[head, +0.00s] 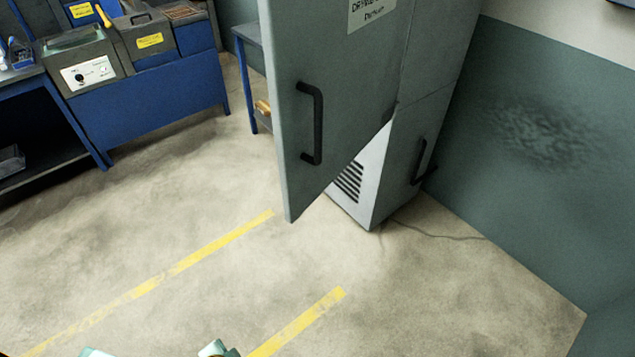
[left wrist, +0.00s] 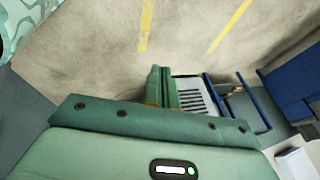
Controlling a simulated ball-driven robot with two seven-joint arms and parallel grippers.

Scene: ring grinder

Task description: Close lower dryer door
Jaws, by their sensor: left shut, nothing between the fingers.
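The dryer is a tall grey-green cabinet (head: 437,55). A large door (head: 345,75) with a printed label and a black handle stands swung open in the head view. Below it are a pale vented panel (head: 350,180) and a grey lower panel (head: 405,165) with its own black handle. I cannot tell whether that lower panel stands open. The vented panel also shows in the left wrist view (left wrist: 191,101), beyond my left gripper (left wrist: 162,70). The left gripper's green fingers are together and empty. I see no contact with a door. My right gripper is not in view.
Blue workbenches (head: 150,95) with machines stand at the left, and a small blue table (head: 252,85) stands behind the open door. A green wall (head: 540,150) closes the right side. A cable (head: 435,234) lies on the floor. The floor in front, with yellow lines (head: 205,258), is clear.

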